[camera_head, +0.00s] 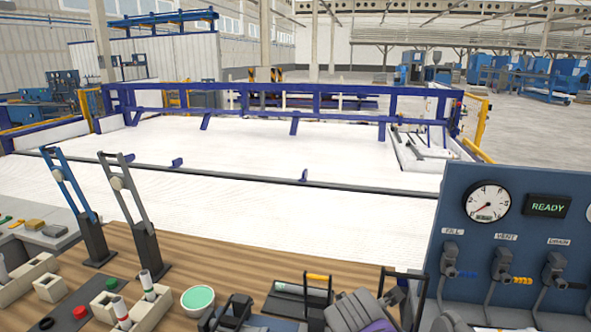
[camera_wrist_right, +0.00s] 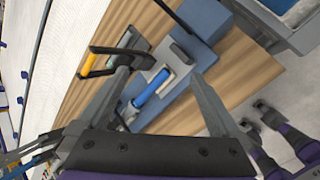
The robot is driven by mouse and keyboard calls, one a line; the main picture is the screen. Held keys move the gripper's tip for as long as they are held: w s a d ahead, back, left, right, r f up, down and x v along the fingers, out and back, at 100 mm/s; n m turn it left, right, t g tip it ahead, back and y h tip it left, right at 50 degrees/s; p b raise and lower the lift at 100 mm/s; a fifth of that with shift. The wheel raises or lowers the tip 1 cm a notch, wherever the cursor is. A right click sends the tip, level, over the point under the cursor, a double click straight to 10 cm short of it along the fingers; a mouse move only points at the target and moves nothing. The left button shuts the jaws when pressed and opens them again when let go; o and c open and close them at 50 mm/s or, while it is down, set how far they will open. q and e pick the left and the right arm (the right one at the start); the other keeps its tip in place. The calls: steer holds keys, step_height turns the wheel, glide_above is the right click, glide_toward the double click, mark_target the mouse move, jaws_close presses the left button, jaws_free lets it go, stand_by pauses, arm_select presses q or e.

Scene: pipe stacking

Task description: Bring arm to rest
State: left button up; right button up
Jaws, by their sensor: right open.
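My right gripper (camera_wrist_right: 158,75) is open in the right wrist view, with its two grey fingers spread apart and nothing gripped between them. Beyond the fingers is a blue cylindrical part (camera_wrist_right: 152,92) with a pale end, set in a grey-blue fixture on the wooden bench. Whether the fingers touch the fixture cannot be told. In the head view, a grey and purple part of my right arm shows at the bottom, over the bench's front.
The wooden bench (camera_head: 200,258) carries two upright levers (camera_head: 140,215), a green button (camera_head: 197,298) and a yellow-topped black handle frame (camera_head: 318,277). A blue panel (camera_head: 455,215) with a gauge and a READY display stands at right. A white railed bed (camera_head: 250,150) lies behind.

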steer(key=s+d+f+m+y, duration=0.1)
steer(key=s+d+f+m, duration=0.1)
steer(key=s+f+m, duration=0.5)
steer(key=s+d+f+m+g, duration=0.1)
steer(key=s+d+f+m, duration=0.2)
steer(key=s+f+m, duration=0.4)
steer(key=s+m, duration=0.5)
steer(key=m, duration=0.3)
steer(key=shift+d+f+g+y, duration=0.15)
steer(key=shift+d+g+y, duration=0.15)
steer(key=shift+d+y, duration=0.1)
arm_select(q)
steer(key=shift+o, duration=0.2)
arm_select(e)
steer(key=shift+w, duration=0.1)
